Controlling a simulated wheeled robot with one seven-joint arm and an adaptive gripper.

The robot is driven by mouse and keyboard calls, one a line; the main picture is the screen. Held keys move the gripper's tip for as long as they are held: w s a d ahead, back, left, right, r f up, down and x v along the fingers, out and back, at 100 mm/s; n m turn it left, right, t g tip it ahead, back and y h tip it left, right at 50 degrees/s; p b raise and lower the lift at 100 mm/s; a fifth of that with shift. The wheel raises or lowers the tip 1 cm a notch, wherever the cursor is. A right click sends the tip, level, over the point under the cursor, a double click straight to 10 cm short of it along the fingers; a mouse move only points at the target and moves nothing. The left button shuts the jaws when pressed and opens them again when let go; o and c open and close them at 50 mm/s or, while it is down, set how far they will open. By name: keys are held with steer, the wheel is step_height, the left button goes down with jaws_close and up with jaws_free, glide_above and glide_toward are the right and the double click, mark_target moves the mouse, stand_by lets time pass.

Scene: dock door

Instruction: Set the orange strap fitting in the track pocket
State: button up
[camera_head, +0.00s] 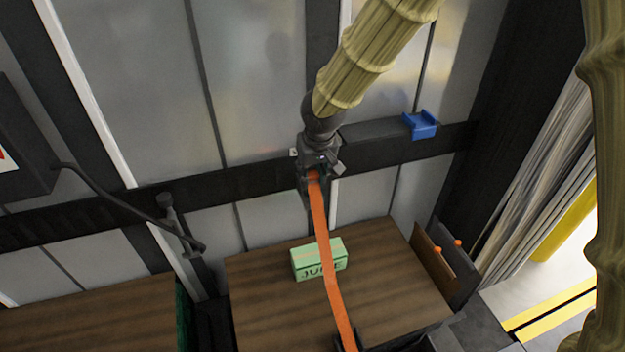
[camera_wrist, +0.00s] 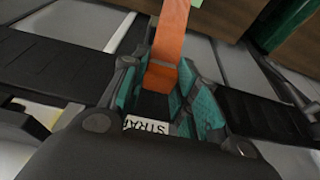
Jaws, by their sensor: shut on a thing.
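The orange strap (camera_head: 326,262) runs from my gripper (camera_head: 318,180) down across the wooden surface to the bottom of the head view. In the wrist view the strap (camera_wrist: 172,30) leads away from between the teal-padded fingers of my gripper (camera_wrist: 160,80). The gripper is shut on the strap's end fitting (camera_wrist: 158,78), which is mostly hidden between the fingers. A blue open-topped bracket (camera_head: 421,126), apparently the track pocket, sits on the black wall rail (camera_head: 240,182), to the right of and above my gripper. The gripper is in front of the rail, apart from the bracket.
A dark lever (camera_head: 182,228) juts from the wall at left. Upright boards (camera_head: 447,262) stand at the crate's right edge.

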mark_target(313, 179)
steer(key=p+x, duration=0.1)
steer(key=x, duration=0.1)
steer(key=shift+d+f, duration=0.15)
steer(key=shift+f, duration=0.3)
steer(key=shift+s+f, duration=0.1)
steer(key=shift+f, duration=0.3)
steer(key=shift+f, duration=0.15)
steer(key=o, duration=1.1)
steer(key=shift+c, duration=0.2)
steer(key=shift+r, duration=0.65)
steer(key=b+v, duration=0.2)
steer(key=v, duration=0.9)
steer(key=shift+s, duration=0.15)
